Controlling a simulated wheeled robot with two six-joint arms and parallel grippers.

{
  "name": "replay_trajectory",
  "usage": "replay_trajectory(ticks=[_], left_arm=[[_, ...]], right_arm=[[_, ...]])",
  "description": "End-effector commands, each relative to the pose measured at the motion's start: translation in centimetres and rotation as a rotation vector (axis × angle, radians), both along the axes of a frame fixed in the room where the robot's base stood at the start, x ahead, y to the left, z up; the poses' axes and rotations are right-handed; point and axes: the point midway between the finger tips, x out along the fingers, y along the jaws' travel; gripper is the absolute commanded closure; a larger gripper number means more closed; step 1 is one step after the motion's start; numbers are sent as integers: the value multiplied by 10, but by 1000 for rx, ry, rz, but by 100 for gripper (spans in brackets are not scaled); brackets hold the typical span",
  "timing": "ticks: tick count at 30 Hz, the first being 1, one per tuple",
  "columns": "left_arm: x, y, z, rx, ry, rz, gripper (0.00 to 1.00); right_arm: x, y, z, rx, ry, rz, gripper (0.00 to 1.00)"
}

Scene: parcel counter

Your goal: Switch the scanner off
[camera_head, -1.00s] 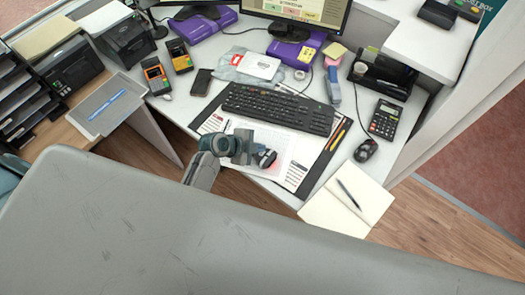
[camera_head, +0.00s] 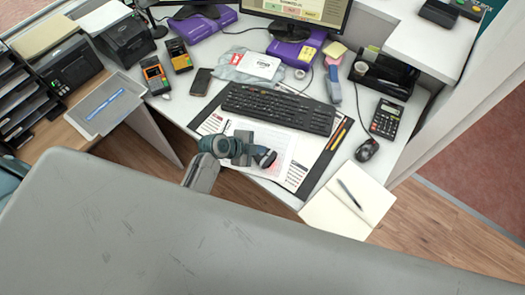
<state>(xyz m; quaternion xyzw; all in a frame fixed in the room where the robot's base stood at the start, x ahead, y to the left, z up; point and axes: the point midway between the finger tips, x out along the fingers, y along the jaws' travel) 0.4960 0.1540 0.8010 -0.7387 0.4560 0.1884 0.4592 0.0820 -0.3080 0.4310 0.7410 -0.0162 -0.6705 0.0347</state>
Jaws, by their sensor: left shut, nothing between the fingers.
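My left gripper (camera_head: 246,154) is over the printed sheet on the desk mat, in front of the keyboard. It is shut and holds nothing. A small dark rounded thing (camera_head: 266,157), which may be the scanner, shows just right of the fingertips. Whether they touch is too small to tell, and the gripper hides part of that area. Faint red shows on the white sheet (camera_head: 285,150) nearby. No switch can be made out. My right gripper is not in view.
A black keyboard (camera_head: 279,108) lies just behind the gripper. A calculator (camera_head: 386,119), mouse (camera_head: 367,150) and open notebook (camera_head: 346,203) with a pen are to the right. Two handheld devices, one orange and black (camera_head: 154,75), and a phone (camera_head: 202,82) are at the back left.

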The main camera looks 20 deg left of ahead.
Motion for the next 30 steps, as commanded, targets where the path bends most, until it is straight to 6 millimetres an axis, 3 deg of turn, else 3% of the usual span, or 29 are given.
replay_trajectory(ticks=[13, 30], left_arm=[[0, 0, -3, 0, 0, 0, 100], [0, 0, 14, 0, 1, -1, 100]], right_arm=[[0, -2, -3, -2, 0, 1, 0], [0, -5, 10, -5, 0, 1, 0]])
